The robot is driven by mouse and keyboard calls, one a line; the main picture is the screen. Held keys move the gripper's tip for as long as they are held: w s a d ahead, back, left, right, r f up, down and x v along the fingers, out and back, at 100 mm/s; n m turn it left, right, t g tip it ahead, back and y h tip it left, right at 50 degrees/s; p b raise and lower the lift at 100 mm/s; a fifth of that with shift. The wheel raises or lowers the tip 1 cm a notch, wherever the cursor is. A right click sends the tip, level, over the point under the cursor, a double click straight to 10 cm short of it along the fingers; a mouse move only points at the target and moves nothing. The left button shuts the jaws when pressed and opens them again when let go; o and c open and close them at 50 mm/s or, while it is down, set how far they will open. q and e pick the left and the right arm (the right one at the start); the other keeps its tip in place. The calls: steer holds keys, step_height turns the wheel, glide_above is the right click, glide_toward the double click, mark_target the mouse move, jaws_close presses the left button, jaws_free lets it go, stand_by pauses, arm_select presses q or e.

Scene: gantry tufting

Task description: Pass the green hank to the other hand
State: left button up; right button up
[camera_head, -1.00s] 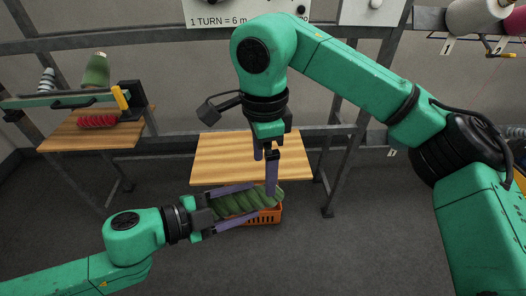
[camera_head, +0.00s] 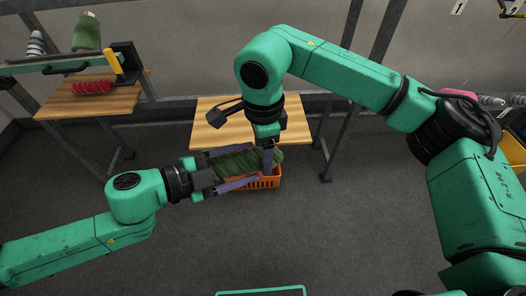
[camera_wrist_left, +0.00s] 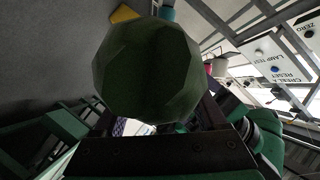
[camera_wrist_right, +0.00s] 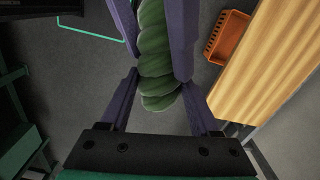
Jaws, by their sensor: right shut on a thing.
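The green hank (camera_head: 237,165) is a twisted bundle held lengthwise in the air. In the right wrist view it (camera_wrist_right: 158,75) runs down from the top edge; in the left wrist view it (camera_wrist_left: 148,72) shows end-on and large. My left gripper (camera_head: 250,164) has its fingers spread along both sides of the hank; contact is hard to tell. My right gripper (camera_head: 266,158) comes from above and is shut on the hank near its far right end. Its fingers (camera_wrist_right: 160,80) straddle the hank in the right wrist view.
An orange basket (camera_head: 268,183) is behind and below the hank, by a wooden table (camera_head: 215,133). Dark floor is open in front.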

arm_select(q)
steer(key=shift+o, duration=0.9)
